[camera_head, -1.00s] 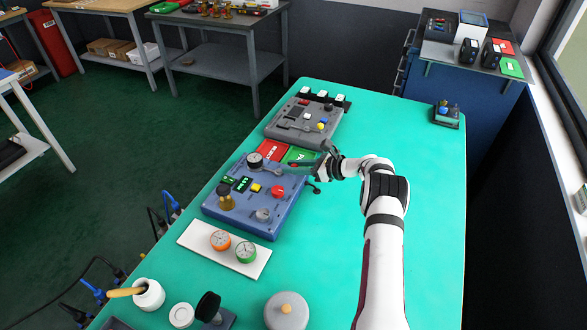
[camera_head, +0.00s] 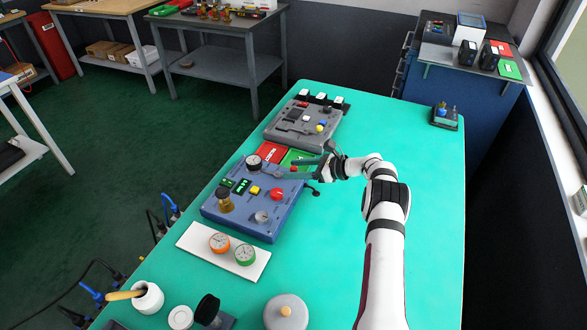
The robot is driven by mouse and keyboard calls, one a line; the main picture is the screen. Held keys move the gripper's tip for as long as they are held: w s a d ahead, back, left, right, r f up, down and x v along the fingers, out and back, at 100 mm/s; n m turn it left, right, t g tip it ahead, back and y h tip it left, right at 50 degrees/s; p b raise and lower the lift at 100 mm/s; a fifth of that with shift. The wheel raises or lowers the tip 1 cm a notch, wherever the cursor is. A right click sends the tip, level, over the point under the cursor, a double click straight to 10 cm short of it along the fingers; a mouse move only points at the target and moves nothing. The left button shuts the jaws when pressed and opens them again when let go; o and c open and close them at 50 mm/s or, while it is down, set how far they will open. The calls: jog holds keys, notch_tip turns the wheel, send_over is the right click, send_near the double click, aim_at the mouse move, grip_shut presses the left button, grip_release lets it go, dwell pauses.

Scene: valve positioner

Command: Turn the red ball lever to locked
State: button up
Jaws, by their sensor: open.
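The blue valve positioner box (camera_head: 232,211) sits on the green-topped table. A small red ball (camera_head: 293,169), apparently the lever's end, shows at the box's far right edge. Its lever arm and any locked marking are too small or hidden to tell. My gripper (camera_head: 287,172) is open and reaches in from the right, its grey fingers over the far right part of the box, right at the red ball. I cannot tell whether the fingers touch it. A separate red knob (camera_head: 277,194) is on the box's top.
A black-ended lever (camera_head: 315,191) sticks out at the box's right side. Red (camera_head: 270,152) and green (camera_head: 298,157) cards and a grey device (camera_head: 291,135) lie beyond.

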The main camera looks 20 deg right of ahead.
jog(key=v, duration=1.5)
jog(key=shift+a, duration=0.1)
jog(key=s+a+f+m+t+h, duration=0.1)
jog(key=a+f+m+t, duration=0.1)
jog(key=s+a+f+m+t+h, duration=0.1)
jog(key=s+a+m+t+h, duration=0.1)
jog(key=t, duration=0.1)
jog(key=s+a+f+m+t+h, duration=0.1)
jog(key=a+f+t, duration=0.1)
jog(key=t, duration=0.1)
jog(key=shift+s+a+f+m, duration=0.2)
jog(key=shift+s+f+m, duration=0.1)
jog(key=shift+m, duration=0.1)
jog(key=shift+f+h, duration=0.25)
jog(key=shift+h, duration=0.35)
jog(key=x, duration=1.5)
jog(key=shift+w+a, duration=0.1)
jog(key=shift+w, duration=0.05)
